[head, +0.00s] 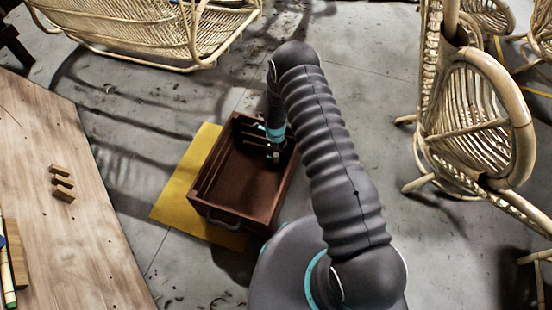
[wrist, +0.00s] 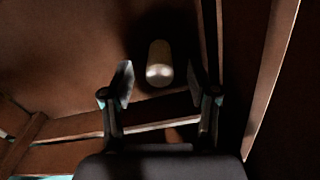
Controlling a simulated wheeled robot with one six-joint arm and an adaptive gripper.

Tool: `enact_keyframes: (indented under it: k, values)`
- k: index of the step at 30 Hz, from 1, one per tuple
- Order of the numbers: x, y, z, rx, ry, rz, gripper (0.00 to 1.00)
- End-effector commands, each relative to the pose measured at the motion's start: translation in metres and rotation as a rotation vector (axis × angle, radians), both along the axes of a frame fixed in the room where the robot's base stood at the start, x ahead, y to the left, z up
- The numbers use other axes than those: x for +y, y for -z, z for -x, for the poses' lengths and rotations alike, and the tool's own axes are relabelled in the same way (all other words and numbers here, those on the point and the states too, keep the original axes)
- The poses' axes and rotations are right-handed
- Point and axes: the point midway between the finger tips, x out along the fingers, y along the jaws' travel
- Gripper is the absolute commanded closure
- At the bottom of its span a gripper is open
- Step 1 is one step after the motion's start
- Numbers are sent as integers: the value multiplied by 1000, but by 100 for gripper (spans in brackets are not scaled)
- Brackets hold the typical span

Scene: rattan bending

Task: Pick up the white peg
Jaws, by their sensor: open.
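The white peg (wrist: 159,64) is a short, pale, rounded piece inside the brown wooden box (head: 219,205). In the wrist view it lies just ahead of my gripper (wrist: 160,82), in line with the gap between the two fingertips. My gripper is open and empty, with one finger to each side of that gap. In the head view my gripper (head: 274,153) reaches down into the far right part of the box.
The box has thin wooden dividers (head: 229,152) and a metal handle (head: 222,219), and stands on a yellow mat (head: 172,205). Box walls are close around my gripper. Rattan chairs (head: 470,115) stand at right, a rattan seat (head: 165,30) at back left, a wooden table (head: 65,240) at left.

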Motion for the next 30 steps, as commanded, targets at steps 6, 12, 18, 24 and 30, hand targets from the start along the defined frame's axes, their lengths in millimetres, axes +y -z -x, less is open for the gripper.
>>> enact_keyframes:
  k: [6, 12, 18, 24, 30]
  values:
    - [0, 20, 0, 0, 0, 0, 41]
    - [0, 22, 0, 0, 0, 0, 41]
    - [0, 21, 0, 0, 0, 0, 78]
    - [0, 21, 0, 0, 0, 0, 96]
    - [0, 20, 0, 0, 0, 0, 96]
